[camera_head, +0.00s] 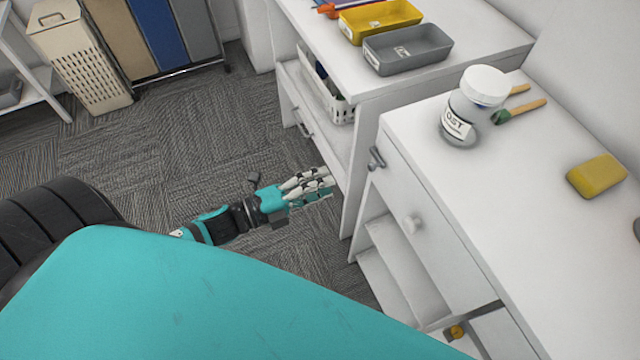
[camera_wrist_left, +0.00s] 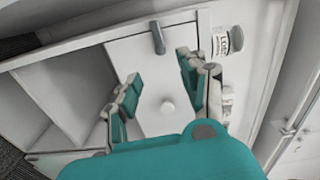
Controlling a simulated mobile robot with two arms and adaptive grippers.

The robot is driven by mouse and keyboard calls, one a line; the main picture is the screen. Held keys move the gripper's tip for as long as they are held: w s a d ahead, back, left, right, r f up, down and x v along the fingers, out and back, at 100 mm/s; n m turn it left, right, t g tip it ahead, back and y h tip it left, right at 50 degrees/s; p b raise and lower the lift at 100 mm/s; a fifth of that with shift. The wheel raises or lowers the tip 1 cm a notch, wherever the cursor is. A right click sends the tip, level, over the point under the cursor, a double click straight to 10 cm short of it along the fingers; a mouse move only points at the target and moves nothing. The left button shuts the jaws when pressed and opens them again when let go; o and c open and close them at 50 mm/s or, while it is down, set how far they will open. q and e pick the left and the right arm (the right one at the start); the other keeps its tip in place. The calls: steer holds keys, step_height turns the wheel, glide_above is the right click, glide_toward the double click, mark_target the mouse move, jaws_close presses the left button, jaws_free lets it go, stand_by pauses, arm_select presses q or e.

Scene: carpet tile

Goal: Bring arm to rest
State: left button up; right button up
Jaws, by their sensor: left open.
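My left gripper (camera_head: 314,184) is in the middle of the head view, low beside the white cabinets and over the carpet. In the left wrist view its two teal and grey fingers (camera_wrist_left: 160,85) stand apart with nothing between them. Behind the fingers is a white cabinet door (camera_wrist_left: 152,62) with a round knob (camera_wrist_left: 167,107) and a grey handle (camera_wrist_left: 158,38). The gripper appears apart from the door. My right gripper is not in either view.
The white cabinet top (camera_head: 565,235) holds a labelled jar (camera_head: 462,118), brushes (camera_head: 520,110) and a yellow sponge (camera_head: 597,175). Yellow (camera_head: 380,20) and grey (camera_head: 408,48) trays sit on the farther unit. A hamper (camera_head: 85,65) stands at the back left. The carpet (camera_head: 200,130) is clear.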

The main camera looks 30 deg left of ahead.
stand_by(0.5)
arm_select(q)
steer(key=a+f+n+y, duration=0.3)
steer(key=f+n, duration=0.1)
steer(key=f, duration=0.3)
steer(key=a+f+n+y, duration=0.2)
steer(key=a+f+n, duration=0.1)
steer(key=f, duration=0.4)
steer(key=s+a+f+n+g+y, duration=0.2)
steer(key=s+f+n, duration=0.2)
steer(key=f, duration=0.5)
steer(key=s+a+f+n+g+y, duration=0.2)
steer(key=s+f+n+y, duration=0.1)
steer(key=f, duration=0.5)
steer(key=s+d+f+n+g, duration=0.1)
steer(key=s+f+n+g, duration=0.1)
steer(key=s+f, duration=0.3)
steer(key=s+d+f+n+g, duration=0.2)
steer(key=s+f+n+g, duration=0.1)
steer(key=s, duration=0.8)
steer(key=s+d+f+n+g+y, duration=0.1)
steer(key=s+d+f+n+g, duration=0.1)
steer(key=s+f, duration=0.6)
steer(key=shift+s+d+n+g, duration=0.25)
steer(key=shift+n+g, duration=0.35)
steer(key=shift+g, duration=0.5)
